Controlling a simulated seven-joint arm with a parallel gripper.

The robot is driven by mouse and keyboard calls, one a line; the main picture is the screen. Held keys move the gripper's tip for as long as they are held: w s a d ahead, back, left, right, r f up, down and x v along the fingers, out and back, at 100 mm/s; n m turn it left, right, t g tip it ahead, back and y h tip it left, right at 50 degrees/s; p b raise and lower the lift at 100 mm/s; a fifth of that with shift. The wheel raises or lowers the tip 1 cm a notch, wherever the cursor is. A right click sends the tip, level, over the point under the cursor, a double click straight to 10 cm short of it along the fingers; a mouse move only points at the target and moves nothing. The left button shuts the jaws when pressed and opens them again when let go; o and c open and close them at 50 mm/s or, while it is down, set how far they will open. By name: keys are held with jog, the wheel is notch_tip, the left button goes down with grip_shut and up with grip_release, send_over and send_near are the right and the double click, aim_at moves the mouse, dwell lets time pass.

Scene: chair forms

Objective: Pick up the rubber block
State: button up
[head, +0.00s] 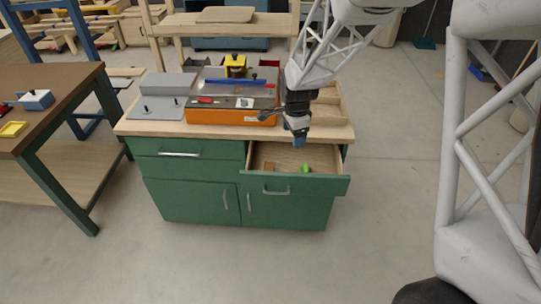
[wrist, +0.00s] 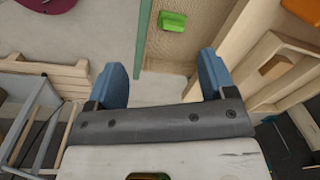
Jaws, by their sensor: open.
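A small bright green block (head: 305,168) lies in the open drawer (head: 322,180) of the green cabinet. It also shows in the wrist view (wrist: 172,21), near the top, beyond my fingertips. My gripper (head: 298,138) hangs above the drawer's back part, pointing down.
The cabinet top (head: 150,127) carries an orange machine (head: 215,117), a grey metal plate (head: 155,108) and a wooden tray (head: 328,112) at right. A brown workbench (head: 60,82) stands at left. The floor before the cabinet is clear.

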aim_at(269, 167)
jog(key=w+a+f+m, duration=0.1)
jog(key=w+a+f, duration=0.1)
jog(key=f, duration=0.3)
jog(key=w+a+f+m, duration=0.2)
jog(key=a+f, duration=0.1)
jog(key=f, duration=0.2)
jog(key=w+a+f+m, duration=0.1)
jog(key=w+a+f, duration=0.1)
jog(key=f, duration=0.4)
jog(key=shift+w+a+f+m+g, duration=0.1)
jog(key=shift+w+a+m+g, duration=0.25)
jog(key=shift+a, duration=0.3)
jog(key=shift+f, duration=0.15)
jog(key=shift+f, duration=1.15)
jog(key=shift+f, duration=0.1)
jog(key=shift+s+f, duration=0.15)
jog(key=shift+f, duration=2.35)
jog(key=shift+c, duration=0.2)
jog(key=c, duration=0.7)
jog(key=shift+o, duration=0.2)
